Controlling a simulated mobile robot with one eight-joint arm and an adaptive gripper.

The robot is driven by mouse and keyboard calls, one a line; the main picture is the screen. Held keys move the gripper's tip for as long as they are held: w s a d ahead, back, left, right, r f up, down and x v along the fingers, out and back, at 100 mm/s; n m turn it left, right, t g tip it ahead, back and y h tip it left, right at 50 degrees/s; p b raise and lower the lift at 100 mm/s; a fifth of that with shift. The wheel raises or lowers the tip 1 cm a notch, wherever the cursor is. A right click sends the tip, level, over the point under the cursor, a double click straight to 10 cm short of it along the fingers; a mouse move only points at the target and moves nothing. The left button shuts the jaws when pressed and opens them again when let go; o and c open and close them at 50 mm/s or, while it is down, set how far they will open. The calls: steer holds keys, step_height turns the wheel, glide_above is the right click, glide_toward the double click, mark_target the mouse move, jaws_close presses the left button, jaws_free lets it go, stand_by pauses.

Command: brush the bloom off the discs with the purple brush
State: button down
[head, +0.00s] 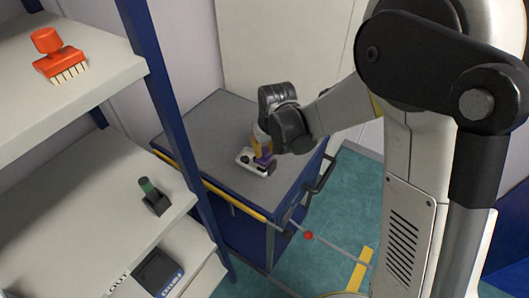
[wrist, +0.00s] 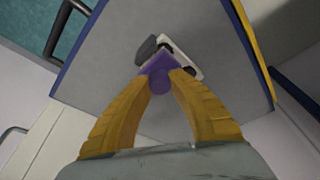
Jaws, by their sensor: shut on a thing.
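My gripper (wrist: 160,84) has yellow fingers, shut on the purple brush (wrist: 158,68). In the head view the purple brush (head: 263,157) is held upright just over a small white tray (head: 244,160) on the grey cart top; I cannot tell if it touches. Dark discs show on the tray, one at its right end (head: 263,171). In the wrist view the tray (wrist: 190,64) lies partly hidden behind the brush, with a grey disc (wrist: 146,48) at its left. The brush's bristles are hidden, and any bloom on the discs is too small to tell.
The blue cart has a grey top (head: 208,125), a yellow front rail (head: 232,199) and a dark side handle (head: 322,172). Shelves at left hold an orange brush (head: 58,56) and a dark green-handled tool (head: 153,197). The cart top around the tray is clear.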

step_height(320, 180, up, 6)
steer(key=shift+a+r+p, duration=0.1)
steer(key=shift+p, duration=0.75)
steer(key=shift+r+p, duration=1.2)
steer(key=shift+r, duration=0.5)
